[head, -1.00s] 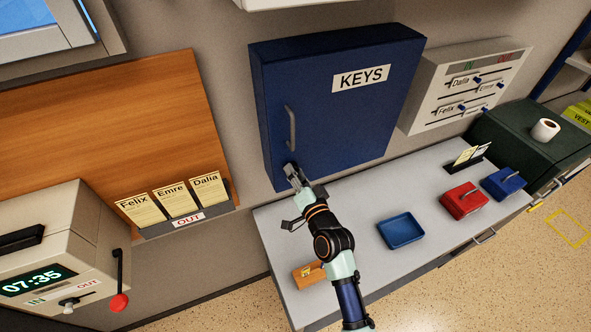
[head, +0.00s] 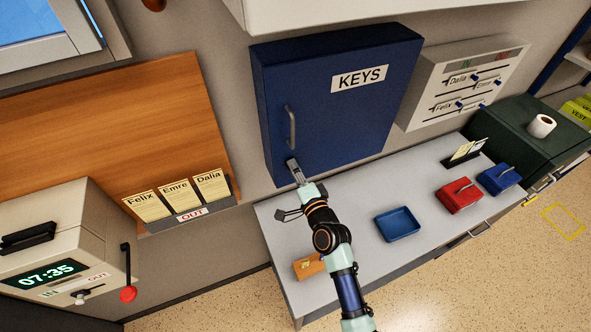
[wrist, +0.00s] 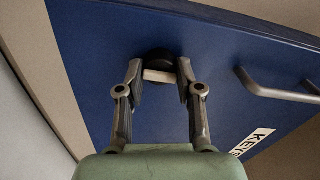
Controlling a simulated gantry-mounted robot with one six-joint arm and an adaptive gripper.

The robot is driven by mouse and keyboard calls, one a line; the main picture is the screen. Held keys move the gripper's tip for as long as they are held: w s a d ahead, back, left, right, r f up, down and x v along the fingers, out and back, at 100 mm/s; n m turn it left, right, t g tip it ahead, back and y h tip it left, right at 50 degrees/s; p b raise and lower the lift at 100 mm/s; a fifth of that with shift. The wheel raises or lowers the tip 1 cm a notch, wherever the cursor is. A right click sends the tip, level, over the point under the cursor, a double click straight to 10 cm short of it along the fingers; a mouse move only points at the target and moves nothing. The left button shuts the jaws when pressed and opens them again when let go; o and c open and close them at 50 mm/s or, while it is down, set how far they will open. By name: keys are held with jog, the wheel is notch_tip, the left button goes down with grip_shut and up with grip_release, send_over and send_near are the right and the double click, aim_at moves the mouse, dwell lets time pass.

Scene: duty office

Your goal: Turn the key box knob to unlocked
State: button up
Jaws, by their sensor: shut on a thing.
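The blue key box (head: 345,110) hangs on the wall with a KEYS label and a grey handle (head: 291,128). It also fills much of the wrist view (wrist: 190,40). In the wrist view the knob (wrist: 158,60) shows a dark round base with a pale bar across it. My gripper (wrist: 158,80) has its fingers on either side of the pale bar and is shut on it. In the head view my gripper (head: 296,172) is at the lower left corner of the box door and hides the knob. The door looks closed.
Below the box is a grey counter with a blue tray (head: 398,224), a red box (head: 459,195) and a blue box (head: 498,179). An orange-brown block (head: 308,266) lies beside my arm. A card rack (head: 188,215) and a time clock (head: 60,250) stand left.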

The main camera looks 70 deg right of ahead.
jog(key=o, duration=1.2)
jog(key=shift+c, duration=0.2)
jog(key=v, duration=1.2)
